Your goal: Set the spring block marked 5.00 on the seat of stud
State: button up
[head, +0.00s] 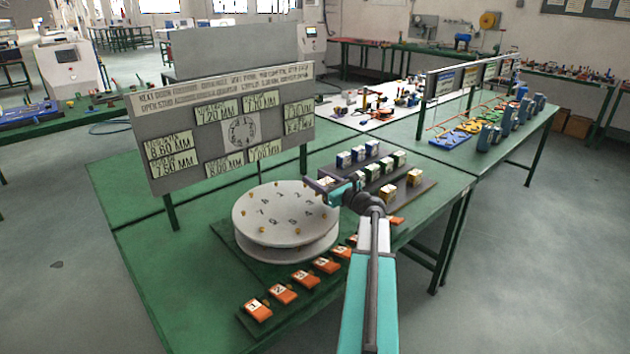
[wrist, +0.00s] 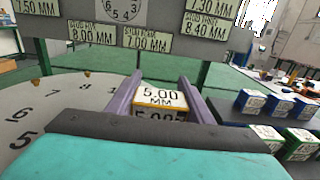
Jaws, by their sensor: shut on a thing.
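My gripper (wrist: 163,92) is shut on the spring block marked 5.00 MM (wrist: 160,98), which has a white top and a yellow edge and sits between the purple fingers in the wrist view. In the head view my gripper (head: 326,184) is above the right rim of the round grey plate (head: 285,240). The plate bears painted numbers and small brass studs around its edge. The plate also shows in the wrist view (wrist: 62,92) at left. Contact with the plate cannot be told.
A dark tray (head: 425,186) right of the plate holds rows of blue, green and brownish blocks. Orange numbered blocks (head: 281,293) line the table's front edge. A signboard (head: 225,130) with millimetre labels stands behind the plate. Green table top (head: 130,205) is bare at left.

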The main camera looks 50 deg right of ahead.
aim_at(330, 185)
jog(key=shift+f, duration=0.5)
jog(key=o, duration=1.3)
jog(key=shift+c, duration=0.2)
jog(key=shift+s+r, duration=0.1)
jog(key=shift+r, duration=0.65)
jog(key=s, duration=0.3)
jog(key=s+b, duration=0.1)
jog(key=s, duration=0.6)
jog(key=shift+s+a+f, duration=0.2)
jog(key=shift+s+a, duration=0.15)
jog(key=shift+a, duration=0.05)
jog(key=shift+s, duration=0.6)
jog(key=shift+r, duration=0.2)
